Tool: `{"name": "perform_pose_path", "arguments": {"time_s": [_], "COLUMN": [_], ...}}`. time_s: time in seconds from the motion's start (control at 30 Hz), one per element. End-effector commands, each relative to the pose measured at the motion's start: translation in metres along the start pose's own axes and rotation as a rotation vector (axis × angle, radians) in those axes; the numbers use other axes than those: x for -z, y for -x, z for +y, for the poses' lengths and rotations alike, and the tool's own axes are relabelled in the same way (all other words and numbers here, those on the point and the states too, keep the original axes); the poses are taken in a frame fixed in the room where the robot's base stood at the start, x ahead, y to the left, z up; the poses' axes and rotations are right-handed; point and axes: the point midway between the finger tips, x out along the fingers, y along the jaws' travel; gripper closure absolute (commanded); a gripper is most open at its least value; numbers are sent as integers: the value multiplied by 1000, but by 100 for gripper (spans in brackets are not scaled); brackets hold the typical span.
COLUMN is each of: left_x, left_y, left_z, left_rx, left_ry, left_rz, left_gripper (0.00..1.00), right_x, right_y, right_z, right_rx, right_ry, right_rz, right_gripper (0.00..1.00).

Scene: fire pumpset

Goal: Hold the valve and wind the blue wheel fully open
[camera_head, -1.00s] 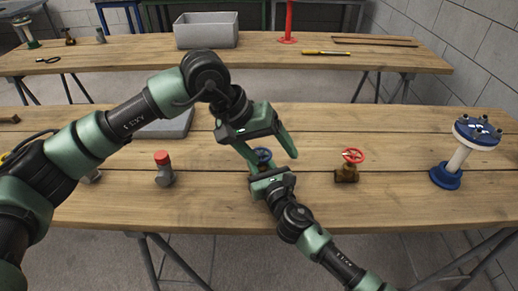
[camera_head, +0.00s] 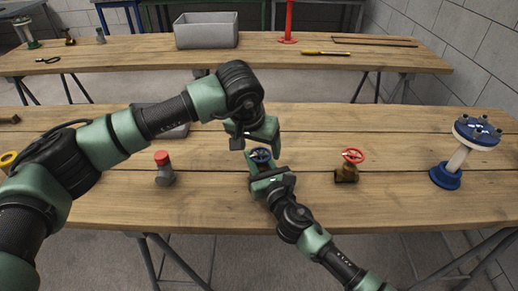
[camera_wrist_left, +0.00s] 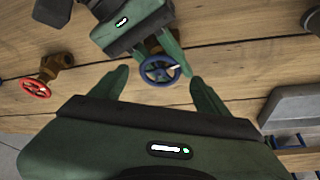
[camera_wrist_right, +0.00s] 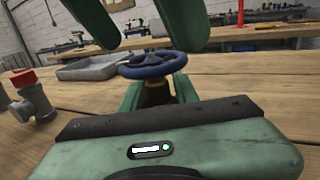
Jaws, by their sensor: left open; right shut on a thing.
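The valve with the blue wheel (camera_head: 261,155) stands on the near table; its brass body (camera_wrist_right: 157,92) shows below the wheel in the right wrist view. My right gripper (camera_wrist_right: 158,95) is shut on the valve body, with the wheel above its fingers. My left gripper (camera_wrist_left: 160,80) is open over the blue wheel, pointing down. In the left wrist view the wheel (camera_wrist_left: 160,70) lies between its two fingertips, and I see no clear contact. In the head view my left arm and gripper hide part of the space behind the wheel.
A brass valve with a red wheel (camera_head: 352,160) stands to the right. A grey fitting with a red cap (camera_head: 163,165) stands to the left. A blue-flanged pipe (camera_head: 460,150) is at the far right. A grey tray (camera_wrist_right: 90,70) lies behind. Bare wood separates these.

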Motion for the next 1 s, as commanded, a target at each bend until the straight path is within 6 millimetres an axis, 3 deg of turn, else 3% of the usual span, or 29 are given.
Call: {"name": "perform_pose_path", "arguments": {"time_s": [0.17,0.47,0.6,0.7,1.0], "left_x": [0,0,0,0,0], "left_y": [-14,-16,-16,-16,-16], "left_z": [0,0,0,0,1], "left_rx": [0,0,0,0,16], "left_ry": [1,0,0,0,35], "left_rz": [-1,1,1,1,-1], "left_gripper": [25,25,64,87,87], "right_x": [1,1,1,1,1], "right_y": [0,0,0,0,0], "right_z": [0,0,0,0,0], "right_rx": [1,1,1,1,1], "right_ry": [0,-1,0,0,0], "right_rz": [1,1,1,1,1], "right_gripper": [100,100,100,100,100]}}
